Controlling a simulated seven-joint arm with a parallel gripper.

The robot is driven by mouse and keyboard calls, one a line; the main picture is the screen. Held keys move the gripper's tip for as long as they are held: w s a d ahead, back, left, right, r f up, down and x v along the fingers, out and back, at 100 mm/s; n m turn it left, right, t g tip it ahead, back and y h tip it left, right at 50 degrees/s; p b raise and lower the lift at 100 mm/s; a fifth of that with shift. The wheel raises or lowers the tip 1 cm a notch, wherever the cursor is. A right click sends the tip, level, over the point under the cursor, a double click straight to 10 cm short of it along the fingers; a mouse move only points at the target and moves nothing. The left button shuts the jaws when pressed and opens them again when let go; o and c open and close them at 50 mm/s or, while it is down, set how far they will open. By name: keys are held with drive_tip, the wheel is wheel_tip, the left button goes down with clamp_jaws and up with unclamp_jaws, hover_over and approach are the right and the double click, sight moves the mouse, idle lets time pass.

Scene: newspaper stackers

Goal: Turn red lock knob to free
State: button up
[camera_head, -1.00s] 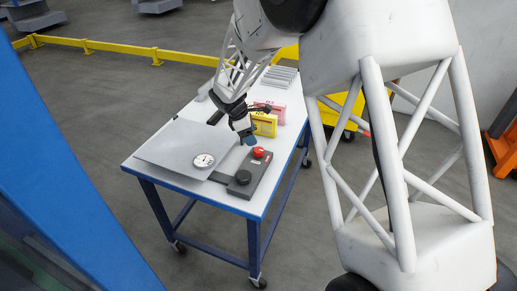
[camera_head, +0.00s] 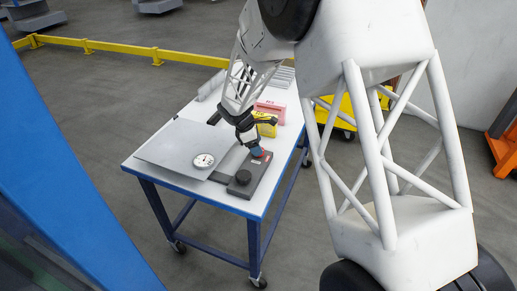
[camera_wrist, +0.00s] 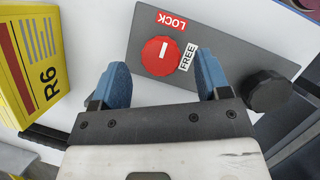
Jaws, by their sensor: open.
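The red lock knob (camera_wrist: 158,59) is round with a white mark on its top and sits on a dark grey panel (camera_wrist: 223,60). A red LOCK label (camera_wrist: 171,20) and a white FREE label (camera_wrist: 188,56) are beside it. In the wrist view my gripper (camera_wrist: 163,75) is open, its blue fingertips apart on either side of the knob's near edge. I see no clear contact with the knob. In the head view the knob (camera_head: 261,155) is partly hidden behind my gripper (camera_head: 254,149).
A black knob (camera_wrist: 267,91) stands on the same panel, right of my gripper. A yellow box marked R6 (camera_wrist: 32,66) is at the left. A round white dial (camera_head: 203,160) lies on a flat grey plate (camera_head: 165,148) on the white table.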

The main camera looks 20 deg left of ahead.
drive_tip(key=shift+x, duration=1.2)
drive_tip(key=c, duration=0.9)
drive_tip(key=shift+c, duration=0.2)
